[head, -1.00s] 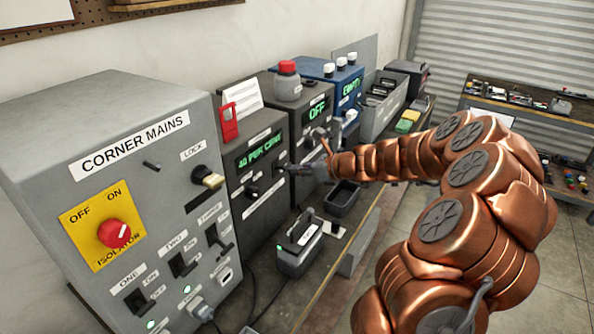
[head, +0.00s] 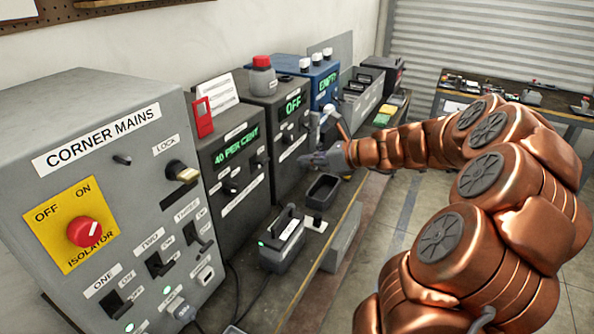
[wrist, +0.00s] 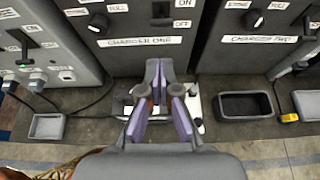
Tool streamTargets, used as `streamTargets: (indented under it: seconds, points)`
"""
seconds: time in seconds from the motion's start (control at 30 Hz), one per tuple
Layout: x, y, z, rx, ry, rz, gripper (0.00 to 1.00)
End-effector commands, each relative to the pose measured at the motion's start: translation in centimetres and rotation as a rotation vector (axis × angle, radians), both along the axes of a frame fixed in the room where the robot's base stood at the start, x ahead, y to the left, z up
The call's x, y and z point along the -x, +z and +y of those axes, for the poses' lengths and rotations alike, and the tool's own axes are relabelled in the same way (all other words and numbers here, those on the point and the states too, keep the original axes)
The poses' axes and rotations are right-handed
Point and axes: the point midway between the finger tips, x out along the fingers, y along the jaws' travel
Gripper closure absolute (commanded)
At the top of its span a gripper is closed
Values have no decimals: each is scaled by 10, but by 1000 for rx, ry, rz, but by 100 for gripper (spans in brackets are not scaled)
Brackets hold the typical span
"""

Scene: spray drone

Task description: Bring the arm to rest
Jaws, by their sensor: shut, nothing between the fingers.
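My copper arm comes in from the right in the head view. My gripper (head: 318,160) is shut and empty, in front of the black charger whose display reads OFF (head: 292,105). In the wrist view my gripper (wrist: 165,75) shows its two purple-grey fingers together, pointing at the front of the box labelled CHARGER ONE (wrist: 140,42). It appears apart from that front, above the bench. The fingers hide part of what lies under them.
The grey CORNER MAINS box (head: 105,190) stands at the left. The charger reading 40 PER CENT (head: 234,155) is beside it. A battery-like block (head: 282,240) and an empty black tray (head: 322,189) are on the bench (head: 325,240). Open floor (head: 400,235) lies beyond the bench's front edge.

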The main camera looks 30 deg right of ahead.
Motion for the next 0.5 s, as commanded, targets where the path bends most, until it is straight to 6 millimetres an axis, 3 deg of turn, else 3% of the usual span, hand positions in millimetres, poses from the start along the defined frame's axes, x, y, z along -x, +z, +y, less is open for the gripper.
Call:
streamTargets:
  seconds: [0.5]
  points:
    - [9,10,-4,0,2,1,100]
